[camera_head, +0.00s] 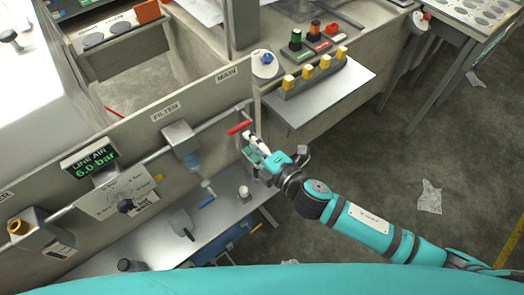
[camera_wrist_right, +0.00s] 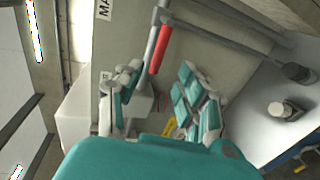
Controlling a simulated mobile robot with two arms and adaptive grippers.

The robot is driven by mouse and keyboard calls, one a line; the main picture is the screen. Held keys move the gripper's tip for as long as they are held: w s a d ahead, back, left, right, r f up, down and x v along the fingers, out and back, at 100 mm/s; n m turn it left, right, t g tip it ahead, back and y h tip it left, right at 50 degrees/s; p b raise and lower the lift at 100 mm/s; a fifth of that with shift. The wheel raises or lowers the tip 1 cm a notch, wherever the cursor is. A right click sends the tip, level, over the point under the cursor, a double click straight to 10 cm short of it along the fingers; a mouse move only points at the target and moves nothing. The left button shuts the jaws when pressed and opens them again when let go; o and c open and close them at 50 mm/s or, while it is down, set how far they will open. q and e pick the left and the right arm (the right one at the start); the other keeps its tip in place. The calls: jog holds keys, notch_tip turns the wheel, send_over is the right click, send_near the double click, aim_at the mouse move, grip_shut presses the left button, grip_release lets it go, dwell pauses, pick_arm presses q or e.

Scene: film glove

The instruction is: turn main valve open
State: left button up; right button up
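The main valve's red handle (camera_head: 238,128) sits on the pipe at the right end of the panel, below the MAIN label (camera_head: 227,74). My right gripper (camera_head: 257,148) is just to the right of and below the handle, apart from it in the head view. In the right wrist view the red handle (camera_wrist_right: 160,50) shows ahead, above the gap between the two fingers. The right gripper (camera_wrist_right: 155,88) is open, its fingers spread and nothing held between them. My left gripper is in neither view.
The pipe runs left to a filter (camera_head: 182,142), a regulator dial (camera_head: 125,203) and a display (camera_head: 88,160) reading 6.0 bar. A grey shelf (camera_head: 228,212) lies below with small fittings.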

jog(key=shift+v, duration=2.3)
